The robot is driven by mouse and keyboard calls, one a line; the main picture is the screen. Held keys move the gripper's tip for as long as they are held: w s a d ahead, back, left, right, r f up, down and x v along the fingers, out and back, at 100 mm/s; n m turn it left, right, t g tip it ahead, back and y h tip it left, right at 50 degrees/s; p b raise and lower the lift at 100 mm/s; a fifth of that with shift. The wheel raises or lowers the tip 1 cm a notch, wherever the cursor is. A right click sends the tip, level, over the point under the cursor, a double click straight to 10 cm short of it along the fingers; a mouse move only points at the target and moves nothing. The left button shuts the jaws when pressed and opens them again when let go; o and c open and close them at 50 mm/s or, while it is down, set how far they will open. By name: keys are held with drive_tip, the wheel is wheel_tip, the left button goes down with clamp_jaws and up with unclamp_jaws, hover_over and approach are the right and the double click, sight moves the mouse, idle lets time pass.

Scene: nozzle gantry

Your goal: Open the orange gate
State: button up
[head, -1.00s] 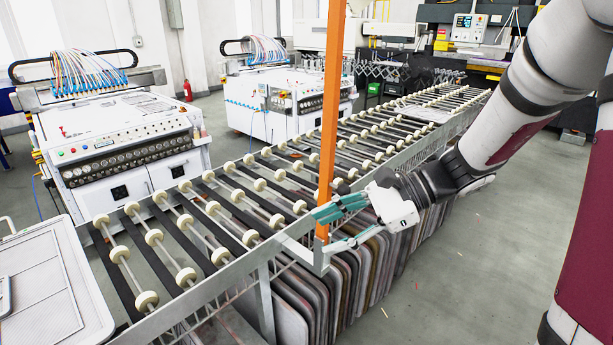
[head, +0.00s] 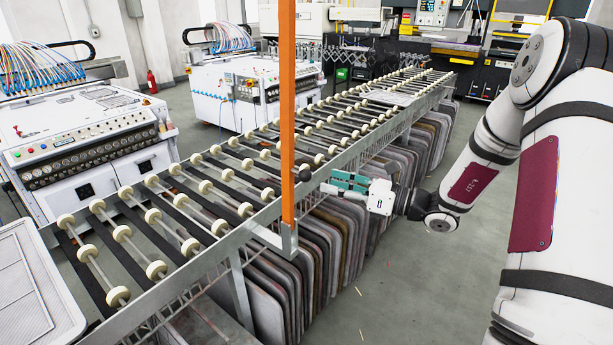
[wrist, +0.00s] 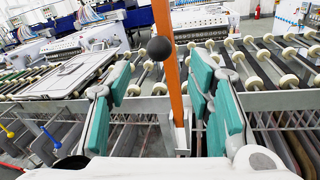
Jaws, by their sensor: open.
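The orange gate (head: 288,110) is a tall upright bar, its lower end at a metal bracket on the near rail of the roller conveyor. A dark round knob (head: 304,173) sits beside the bar, low down on its right. My gripper (head: 338,183) is to the right of the bar and knob, pointing at them, with its teal fingers apart and empty. In the wrist view, the knob (wrist: 160,48) and the orange bar (wrist: 172,75) appear between the two open fingers, beyond the fingertips. I see no contact with either.
The roller conveyor (head: 215,215) runs diagonally across the scene. Several grey boards (head: 300,260) stand under it. White machines (head: 85,135) stand behind it. The grey floor (head: 420,290) on the near right is clear.

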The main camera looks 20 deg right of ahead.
sight(305, 176)
drive_tip(key=x, duration=0.8)
drive_tip(key=shift+w+a+p, duration=0.1)
drive_tip(key=shift+w+p, duration=0.05)
drive_tip(key=shift+p, duration=0.2)
clamp_jaws()
